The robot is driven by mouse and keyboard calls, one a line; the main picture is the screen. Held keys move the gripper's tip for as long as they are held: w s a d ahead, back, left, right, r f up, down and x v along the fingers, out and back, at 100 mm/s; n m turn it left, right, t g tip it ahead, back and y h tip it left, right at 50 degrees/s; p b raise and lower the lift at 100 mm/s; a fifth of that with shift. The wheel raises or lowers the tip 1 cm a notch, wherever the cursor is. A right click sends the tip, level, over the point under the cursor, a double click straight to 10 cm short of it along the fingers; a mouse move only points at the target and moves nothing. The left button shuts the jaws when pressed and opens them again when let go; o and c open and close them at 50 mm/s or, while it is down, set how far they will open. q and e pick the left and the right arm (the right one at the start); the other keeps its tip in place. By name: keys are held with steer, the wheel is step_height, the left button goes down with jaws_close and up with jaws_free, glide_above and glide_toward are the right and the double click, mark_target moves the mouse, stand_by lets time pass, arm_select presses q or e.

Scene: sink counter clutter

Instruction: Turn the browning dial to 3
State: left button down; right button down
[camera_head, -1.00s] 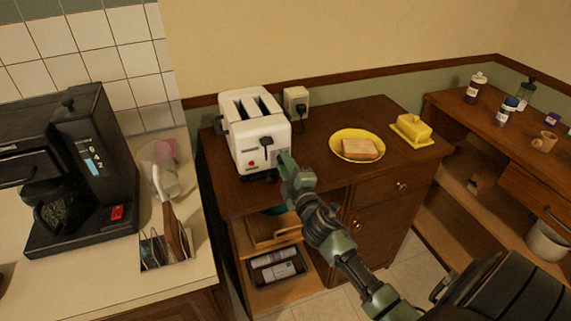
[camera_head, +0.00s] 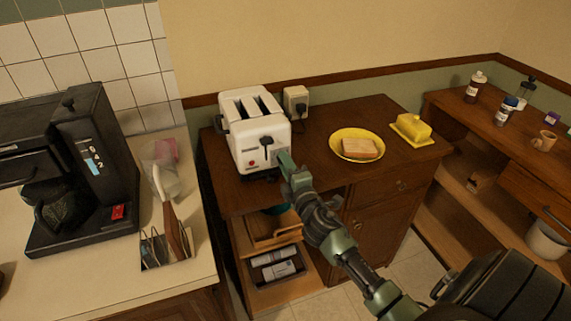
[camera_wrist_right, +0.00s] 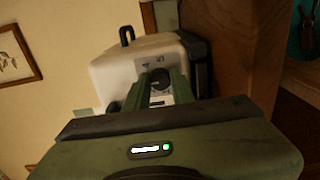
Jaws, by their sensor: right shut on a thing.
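The white toaster (camera_head: 257,138) stands on the wooden cabinet, with two empty-looking slots on top and a black lever on its front. My right gripper (camera_head: 286,165) is at the lower right of the toaster's front and covers that part in the head view. In the right wrist view the toaster (camera_wrist_right: 115,70) lies ahead, and the gripper (camera_wrist_right: 160,90) is shut on the dark round browning dial (camera_wrist_right: 160,75). My left gripper is not in view.
A yellow plate (camera_head: 340,151) with bread (camera_head: 361,149) and a yellow butter dish (camera_head: 413,129) stand right of the toaster. A plug (camera_head: 297,103) sits in the wall behind. A black coffee maker (camera_head: 85,165) stands on the left counter. The cabinet's front right is clear.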

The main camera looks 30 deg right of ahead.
steer(key=c, duration=1.2)
jaws_free()
steer(key=b+v, duration=0.1)
steer(key=v, duration=0.6)
steer(key=shift+s+a, duration=0.15)
steer(key=shift+s, duration=0.25)
steer(key=shift+f, duration=0.1)
